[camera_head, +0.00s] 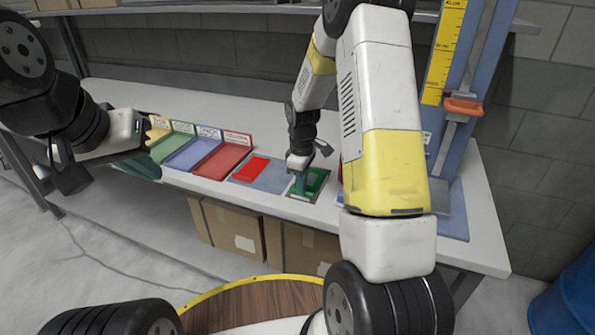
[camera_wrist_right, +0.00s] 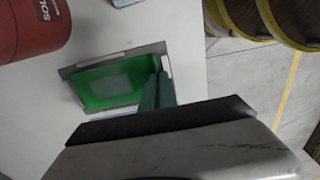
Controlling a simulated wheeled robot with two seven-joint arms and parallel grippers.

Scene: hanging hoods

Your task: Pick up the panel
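A green panel (camera_head: 315,181) in a grey frame lies at the bench's front edge, and it also shows in the right wrist view (camera_wrist_right: 98,88) with a paler rectangle in its middle. My right gripper (camera_head: 302,188) points down over the left part of the green panel. In the right wrist view its teal fingers (camera_wrist_right: 158,82) stand close together at the frame's right end. I cannot tell whether they hold the rim. My left gripper (camera_head: 148,170) is at the left, beside the bench's front edge, and whether it is open is unclear.
Yellow, green, blue and red (camera_head: 222,158) labelled trays stand left on the bench. A red panel (camera_head: 252,168) lies on a blue-grey mat. A blue stand (camera_head: 470,75) with a yellow scale rises at right. Cardboard boxes (camera_head: 232,228) sit below. A red cylinder (camera_wrist_right: 28,28) stands beside the green panel.

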